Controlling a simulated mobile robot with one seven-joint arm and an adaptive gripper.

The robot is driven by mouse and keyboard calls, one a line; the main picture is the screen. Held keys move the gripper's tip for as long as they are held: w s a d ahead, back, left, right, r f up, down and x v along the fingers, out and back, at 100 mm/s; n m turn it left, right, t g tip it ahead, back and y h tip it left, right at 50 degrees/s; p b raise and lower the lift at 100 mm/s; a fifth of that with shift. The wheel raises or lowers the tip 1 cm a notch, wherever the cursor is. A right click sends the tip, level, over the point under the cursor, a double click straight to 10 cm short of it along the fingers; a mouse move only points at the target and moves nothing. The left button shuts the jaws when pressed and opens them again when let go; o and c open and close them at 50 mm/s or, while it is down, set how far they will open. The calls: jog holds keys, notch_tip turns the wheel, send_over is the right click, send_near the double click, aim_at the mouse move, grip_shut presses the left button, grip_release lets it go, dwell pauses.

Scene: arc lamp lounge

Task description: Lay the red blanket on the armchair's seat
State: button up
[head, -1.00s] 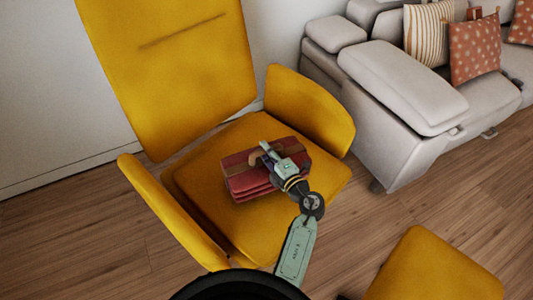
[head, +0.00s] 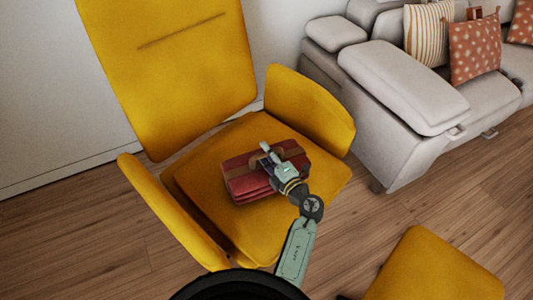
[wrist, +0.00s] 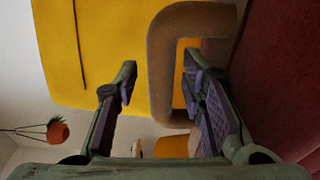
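The red blanket (head: 247,185) is a folded bundle with a brown strap and handle. It lies on the yellow seat of the armchair (head: 188,180), between the two armrests, and looks in contact with the seat. In the wrist view its red side (wrist: 285,70) fills the right edge, and the brown handle loop (wrist: 160,65) shows between my fingers. My gripper (head: 268,155) is over the top of the blanket. In the wrist view my gripper (wrist: 158,88) has its fingers spread, one on each side of the handle's near bar, with a visible gap at the left finger.
A yellow footstool (head: 435,270) stands at the front right. A grey sofa (head: 400,85) with patterned cushions (head: 474,48) is at the right. Bare wooden floor (head: 400,215) lies between them. The armchair's right armrest (head: 312,108) rises close to my gripper.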

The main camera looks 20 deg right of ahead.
jog(key=shift+r, duration=0.1)
jog(key=b+v, duration=0.1)
jog(key=v, duration=1.1)
jog(key=shift+r, duration=0.1)
